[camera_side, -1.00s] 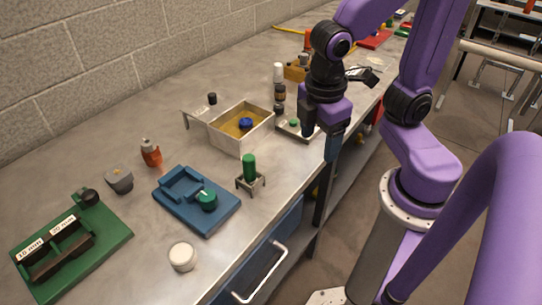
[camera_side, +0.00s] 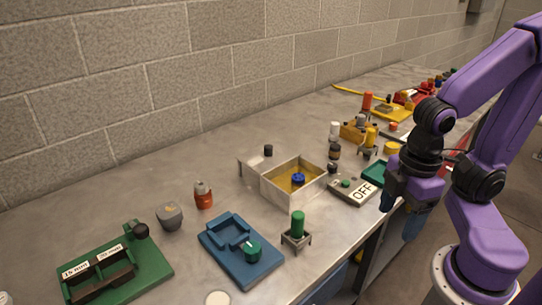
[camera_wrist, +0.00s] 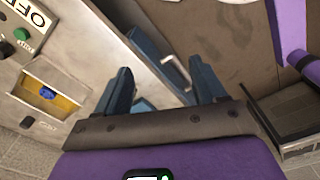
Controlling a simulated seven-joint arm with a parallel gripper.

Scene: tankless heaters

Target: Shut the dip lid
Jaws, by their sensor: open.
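A pale open-topped box (camera_side: 293,180) with yellow inside and a blue round piece (camera_side: 298,178) stands mid-bench. Beside its left wall a pale flat flap (camera_side: 250,168) sticks out, with a black knob (camera_side: 268,151) near it. The flap looks like the dip lid, swung open.
A grey box marked OFF (camera_side: 355,191) with a green button stands between the pale box and my gripper. A green cylinder on a stand (camera_side: 297,228) and a blue fixture (camera_side: 240,248) are in front and left. Dark bottles (camera_side: 334,152) stand behind. A drawer handle (camera_wrist: 177,72) juts out below.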

